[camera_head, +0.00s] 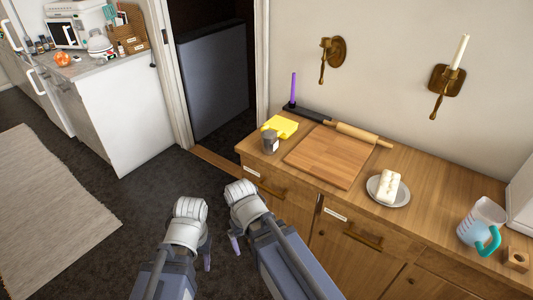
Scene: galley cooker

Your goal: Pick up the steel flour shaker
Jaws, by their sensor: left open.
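The steel flour shaker (270,143) is a small grey cylinder with a darker top. It stands upright on the wooden counter, near its front left edge, beside a yellow cloth. My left gripper (206,261) is open, low in front of the counter and to the left of the shaker, well apart from it. Its fingers are partly hidden by its own wrist. My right gripper (235,243) is close to the right of it, below the counter edge, and mostly hidden behind its wrist. Nothing shows in either gripper.
Close to the shaker are the yellow cloth (281,127), a wooden board (327,156), a rolling pin (357,134) and a purple candle (293,88). A white plate (376,192) with a pale block and a measuring jug (481,222) stand farther right.

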